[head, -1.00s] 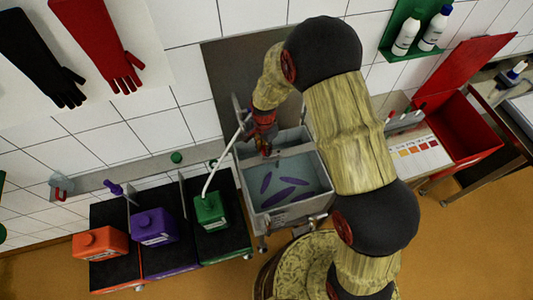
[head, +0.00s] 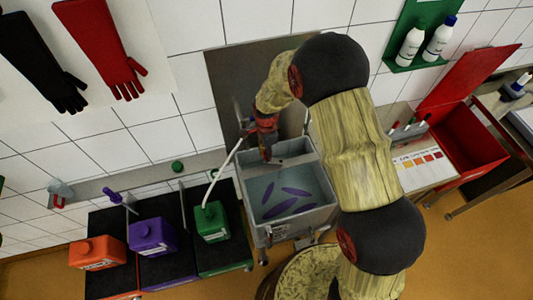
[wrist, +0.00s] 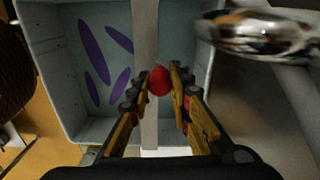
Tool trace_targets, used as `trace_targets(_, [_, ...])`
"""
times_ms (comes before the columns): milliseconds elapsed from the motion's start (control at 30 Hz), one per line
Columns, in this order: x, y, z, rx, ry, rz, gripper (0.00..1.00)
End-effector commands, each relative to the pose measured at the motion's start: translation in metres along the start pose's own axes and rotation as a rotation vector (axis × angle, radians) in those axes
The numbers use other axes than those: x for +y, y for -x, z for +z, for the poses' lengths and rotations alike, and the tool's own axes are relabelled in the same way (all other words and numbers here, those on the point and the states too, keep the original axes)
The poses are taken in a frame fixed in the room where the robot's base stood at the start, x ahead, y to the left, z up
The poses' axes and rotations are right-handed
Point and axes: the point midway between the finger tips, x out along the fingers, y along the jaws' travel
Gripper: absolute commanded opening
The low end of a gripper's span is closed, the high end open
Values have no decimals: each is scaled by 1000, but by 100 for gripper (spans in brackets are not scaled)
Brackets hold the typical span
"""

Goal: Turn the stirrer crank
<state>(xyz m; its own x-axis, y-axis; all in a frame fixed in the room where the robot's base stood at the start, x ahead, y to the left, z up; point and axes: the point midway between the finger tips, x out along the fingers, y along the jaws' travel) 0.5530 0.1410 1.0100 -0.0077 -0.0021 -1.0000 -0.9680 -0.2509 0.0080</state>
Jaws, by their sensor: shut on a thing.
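My gripper (wrist: 165,82) is shut on a small red knob (wrist: 158,80), which sits between its fingertips in the wrist view. I take this knob to be the handle of the stirrer crank. In the head view my gripper (head: 264,152) is above the back part of a grey tub (head: 329,213); the knob is hidden there. The tub holds bluish liquid with several purple oval shapes (head: 297,191). A blurred shiny metal part (wrist: 255,35) is at the upper right of the wrist view, apart from the fingers. How it joins the knob cannot be seen.
A green canister (head: 211,222) with a pale tube stands left of the tub, beside a purple canister (head: 152,235) and an orange one (head: 97,252). A steel plate (head: 225,85) is on the tiled wall behind. A red open box (head: 465,145) stands at right.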

Motion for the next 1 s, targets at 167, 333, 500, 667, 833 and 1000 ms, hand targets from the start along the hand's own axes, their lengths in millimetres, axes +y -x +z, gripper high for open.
trace_targets(167, [-2,1,0,0,1,-4,0])
trace_targets(333, [-1,1,0,0,1,-3,28])
trace_targets(500, [-1,0,0,0,1,-2,38])
trace_targets(667, [0,0,0,0,1,-1,39])
trace_targets(833, [0,1,0,0,2,-1,39])
trace_targets(1000, [-1,16,0,0,2,-4,39])
